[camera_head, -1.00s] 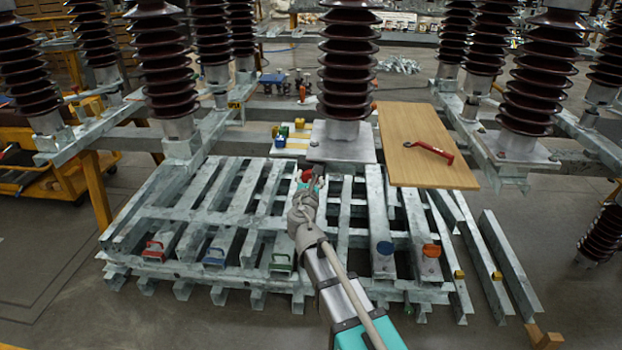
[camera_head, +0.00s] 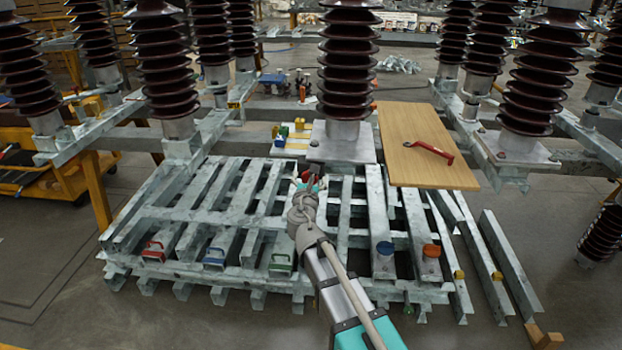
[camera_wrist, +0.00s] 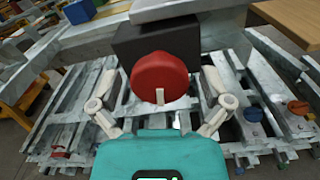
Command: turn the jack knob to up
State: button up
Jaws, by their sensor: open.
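The jack knob is a round red knob (camera_wrist: 160,72) on the front of a dark box (camera_wrist: 150,36) in the wrist view. A short white mark sits at the knob's lower edge and points down. My gripper (camera_wrist: 160,84) is open, with one pale finger to the left of the knob and one to the right. Both fingers look apart from it. In the head view my gripper (camera_head: 308,186) is below the middle insulator's base plate (camera_head: 341,150) and hides most of the knob.
A wooden board (camera_head: 420,125) with a red-handled tool (camera_head: 430,151) lies to the right. Galvanised steel beams (camera_head: 180,215) are stacked below. Large brown insulators (camera_head: 347,60) stand behind.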

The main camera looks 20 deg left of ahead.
jog(key=shift+s, duration=0.1)
jog(key=v, duration=1.1)
jog(key=shift+s+d, duration=0.2)
jog(key=shift+s, duration=0.2)
jog(key=shift+d, duration=0.1)
jog(key=w+d+f+m+g+h, duration=0.2)
jog(key=d+f+m+h, duration=0.1)
jog(key=d+m, duration=0.4)
jog(key=w+d+f+m+g+h, duration=0.25)
jog(key=d+m, duration=0.25)
jog(key=d, duration=0.4)
jog(key=w+d+f+m+g+h, duration=0.1)
jog(key=d+f+m+g+h, duration=0.2)
jog(key=d+m, duration=0.4)
jog(key=s+d+f+m+g+y, duration=0.2)
jog(key=s+d+f+m+g, duration=0.3)
jog(key=d+m, duration=0.4)
jog(key=s+d+f+m+g+y, duration=0.2)
jog(key=s+d+f+m+g, duration=0.35)
jog(key=d+m, duration=0.3)
notch_tip(320, 180, up, 29)
jog(key=p, duration=2.8)
jog(key=shift+s+f, duration=0.2)
jog(key=shift+f, duration=0.05)
